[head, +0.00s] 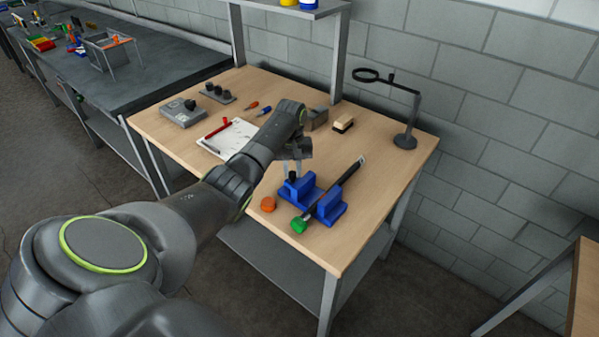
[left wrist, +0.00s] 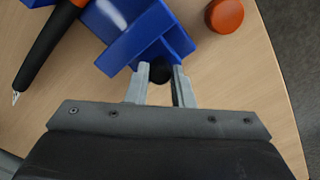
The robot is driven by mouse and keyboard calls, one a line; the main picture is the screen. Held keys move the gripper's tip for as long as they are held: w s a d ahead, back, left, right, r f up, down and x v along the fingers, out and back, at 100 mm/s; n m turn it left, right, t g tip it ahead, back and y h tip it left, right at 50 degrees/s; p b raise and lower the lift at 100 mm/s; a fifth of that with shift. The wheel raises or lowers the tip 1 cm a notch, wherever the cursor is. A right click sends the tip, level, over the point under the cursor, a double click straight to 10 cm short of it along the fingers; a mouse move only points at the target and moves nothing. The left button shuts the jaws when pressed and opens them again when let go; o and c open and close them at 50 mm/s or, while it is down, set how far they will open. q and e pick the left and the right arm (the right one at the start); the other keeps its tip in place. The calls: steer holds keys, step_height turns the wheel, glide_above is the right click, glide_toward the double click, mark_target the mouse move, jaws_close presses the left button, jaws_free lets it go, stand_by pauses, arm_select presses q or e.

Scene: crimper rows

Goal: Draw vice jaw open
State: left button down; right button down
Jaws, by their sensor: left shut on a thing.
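The blue vice (head: 331,207) stands near the front right of the wooden table. My left gripper (head: 292,173) is over the vice's left block. In the left wrist view its two fingers (left wrist: 159,85) are on either side of a round black knob (left wrist: 160,73) at the edge of the blue vice (left wrist: 140,32), shut on it. The gap between the jaws is partly hidden. My right gripper does not show.
An orange round piece (head: 268,204) lies left of the vice. A black and orange pointed tool (left wrist: 45,45) lies beside the vice in the wrist view. A magnifier stand (head: 405,140) and brush (head: 343,124) are behind. The front right table top is clear.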

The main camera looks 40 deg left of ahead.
arm_select(q)
steer(key=shift+w+a+r, duration=0.1)
steer(key=shift+a+r, duration=0.05)
steer(key=shift+a, duration=0.05)
steer(key=c, duration=1.5)
jaws_free()
steer(key=shift+c, duration=0.2)
steer(key=shift+a, duration=0.2)
steer(key=shift+d, duration=0.2)
step_height(320, 180, up, 10)
steer(key=b, duration=0.2)
step_height(320, 180, up, 6)
steer(key=p, duration=0.4)
glide_above(291, 172)
steer(key=shift+w+r+p, duration=0.1)
steer(key=shift+r+p, duration=0.4)
steer(key=shift+r, duration=0.1)
steer(key=shift+f, duration=0.15)
